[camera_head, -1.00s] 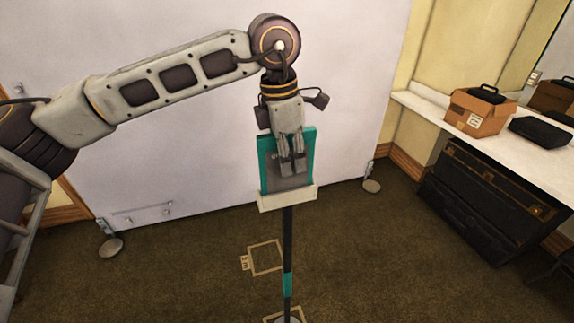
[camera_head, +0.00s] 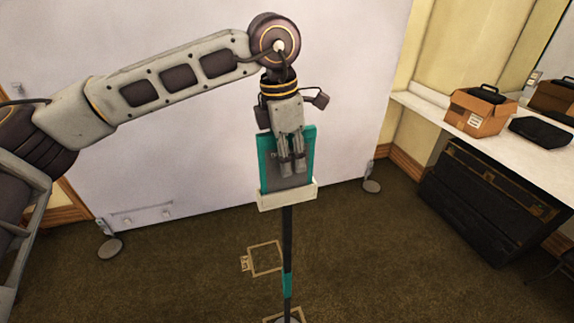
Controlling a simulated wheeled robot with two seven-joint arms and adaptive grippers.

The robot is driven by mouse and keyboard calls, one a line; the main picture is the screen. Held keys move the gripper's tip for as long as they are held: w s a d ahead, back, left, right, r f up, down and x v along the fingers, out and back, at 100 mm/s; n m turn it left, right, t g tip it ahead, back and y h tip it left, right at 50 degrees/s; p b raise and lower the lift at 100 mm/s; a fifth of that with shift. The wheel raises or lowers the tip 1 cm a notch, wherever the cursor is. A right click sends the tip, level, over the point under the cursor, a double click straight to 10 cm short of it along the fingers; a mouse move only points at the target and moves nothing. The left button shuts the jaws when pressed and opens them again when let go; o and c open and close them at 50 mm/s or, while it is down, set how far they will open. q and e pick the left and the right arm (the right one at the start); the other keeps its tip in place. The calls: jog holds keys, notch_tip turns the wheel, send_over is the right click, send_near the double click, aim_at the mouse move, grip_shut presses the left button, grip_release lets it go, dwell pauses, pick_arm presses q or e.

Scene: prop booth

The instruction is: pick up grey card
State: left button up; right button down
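The grey card (camera_head: 271,176) stands upright in a teal frame or border, on the white ledge (camera_head: 287,195) of a thin dark stand. My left gripper (camera_head: 293,168) points down in front of the card and covers its middle and part of its top edge. Its two fingers are close together, with only a narrow gap showing. I cannot tell whether they touch or hold the card. My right gripper is out of view.
A large pale panel (camera_head: 215,150) stands behind the card, on feet (camera_head: 110,247). At the right are a counter with an open cardboard box (camera_head: 477,112), a black case (camera_head: 541,134) and a large black trunk (camera_head: 490,200). The carpet around the stand is mostly clear.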

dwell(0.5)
pick_arm(q)
grip_shut()
